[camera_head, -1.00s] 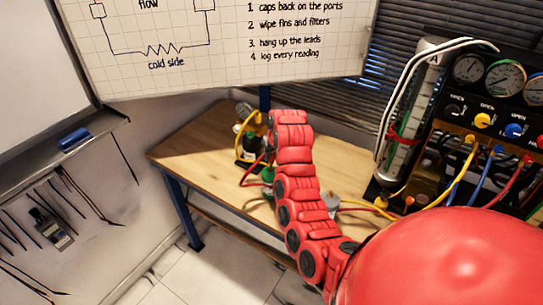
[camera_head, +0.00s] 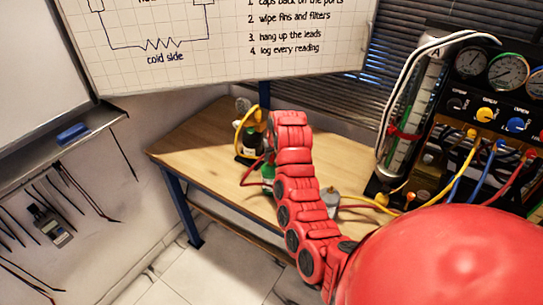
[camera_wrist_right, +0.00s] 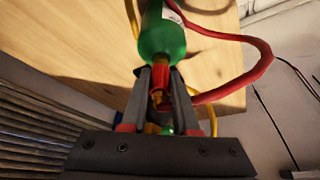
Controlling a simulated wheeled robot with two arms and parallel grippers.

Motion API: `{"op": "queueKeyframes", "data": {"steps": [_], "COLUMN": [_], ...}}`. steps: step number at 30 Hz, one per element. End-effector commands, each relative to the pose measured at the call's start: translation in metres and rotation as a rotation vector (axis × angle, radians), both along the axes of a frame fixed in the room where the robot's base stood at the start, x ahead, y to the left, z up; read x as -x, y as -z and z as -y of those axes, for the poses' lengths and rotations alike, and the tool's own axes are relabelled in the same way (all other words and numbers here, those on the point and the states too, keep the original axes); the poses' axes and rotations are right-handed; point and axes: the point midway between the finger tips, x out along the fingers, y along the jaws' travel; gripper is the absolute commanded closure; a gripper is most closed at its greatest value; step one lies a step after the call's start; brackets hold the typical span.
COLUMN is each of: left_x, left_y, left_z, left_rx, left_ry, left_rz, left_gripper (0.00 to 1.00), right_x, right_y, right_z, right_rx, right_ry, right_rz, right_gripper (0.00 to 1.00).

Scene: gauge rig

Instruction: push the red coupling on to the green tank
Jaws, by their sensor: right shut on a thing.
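The green tank (camera_wrist_right: 163,38) lies at the top of the right wrist view, its end toward my gripper. In the head view a green part of it (camera_head: 268,172) shows beside my red right arm, which hides the rest. My right gripper (camera_wrist_right: 162,76) is shut on the red coupling (camera_wrist_right: 160,83), at the end of the green tank. The coupling looks close to or touching the tank's end; I cannot tell whether it is seated. A red hose (camera_wrist_right: 257,72) curves from near the coupling. My left gripper is not in view.
The wooden bench (camera_head: 200,137) has clear room at its left. The gauge panel (camera_head: 490,100) with coloured hoses stands at the right.

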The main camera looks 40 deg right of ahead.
Motion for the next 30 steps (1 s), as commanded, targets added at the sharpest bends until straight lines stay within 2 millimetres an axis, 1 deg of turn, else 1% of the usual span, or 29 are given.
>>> {"op": "queueKeyframes", "data": {"steps": [21, 22, 24, 25, 30], "left_x": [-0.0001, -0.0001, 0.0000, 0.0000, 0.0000], "left_y": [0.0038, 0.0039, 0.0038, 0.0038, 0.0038], "left_z": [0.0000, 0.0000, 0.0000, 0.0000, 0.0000], "left_rx": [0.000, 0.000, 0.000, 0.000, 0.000], "left_ry": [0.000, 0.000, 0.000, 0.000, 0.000], "left_rz": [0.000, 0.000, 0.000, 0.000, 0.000], "left_gripper": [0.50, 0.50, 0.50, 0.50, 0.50], "right_x": [-0.0002, -0.0002, -0.0002, -0.0002, -0.0001], "right_y": [0.0038, 0.0038, 0.0038, 0.0038, 0.0039], "right_z": [-0.0002, -0.0002, -0.0002, -0.0002, -0.0001], "right_rx": [0.000, 0.000, 0.000, 0.000, 0.000], "right_ry": [0.000, 0.000, 0.000, 0.000, 0.000], "right_rz": [0.001, 0.001, 0.001, 0.001, 0.000], "right_gripper": [1.00, 0.68, 0.55, 0.51, 0.51]}}
